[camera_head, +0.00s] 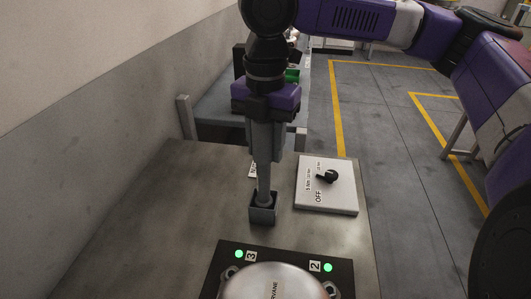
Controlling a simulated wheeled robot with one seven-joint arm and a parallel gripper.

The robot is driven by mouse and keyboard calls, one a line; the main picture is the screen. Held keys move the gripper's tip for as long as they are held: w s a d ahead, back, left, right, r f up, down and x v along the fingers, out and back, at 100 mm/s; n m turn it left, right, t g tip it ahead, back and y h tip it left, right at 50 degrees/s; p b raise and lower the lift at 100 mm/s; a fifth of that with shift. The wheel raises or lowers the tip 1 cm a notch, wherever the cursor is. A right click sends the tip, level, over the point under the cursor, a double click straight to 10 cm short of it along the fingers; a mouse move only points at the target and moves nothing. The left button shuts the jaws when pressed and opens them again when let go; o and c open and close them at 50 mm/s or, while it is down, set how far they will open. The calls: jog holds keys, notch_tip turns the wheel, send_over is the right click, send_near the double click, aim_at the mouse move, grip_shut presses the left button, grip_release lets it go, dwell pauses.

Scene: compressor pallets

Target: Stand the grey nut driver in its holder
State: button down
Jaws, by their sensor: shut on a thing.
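The grey nut driver (264,180) is upright, with its thick upper part between the fingers of my gripper (265,140). My gripper is shut on it and points straight down over the metal table. The holder (262,214) is a small dark square box on the table, directly below my gripper. The driver's lower end meets the holder's opening and seems to be inside it. How deep it sits is hidden by the holder's front wall.
A white switch panel (327,186) with a black knob and an OFF label lies right of the holder. In front is a black plate (231,254) with green lights, bearing a round metal compressor (274,283). A wall runs along the left. The table's left part is clear.

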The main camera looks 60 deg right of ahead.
jog(key=shift+f, duration=1)
jog(key=c, duration=0.9)
grip_release()
notch_tip(320, 180, up, 12)
jog(key=shift+r+p, duration=0.1)
jog(key=shift+p, duration=0.45)
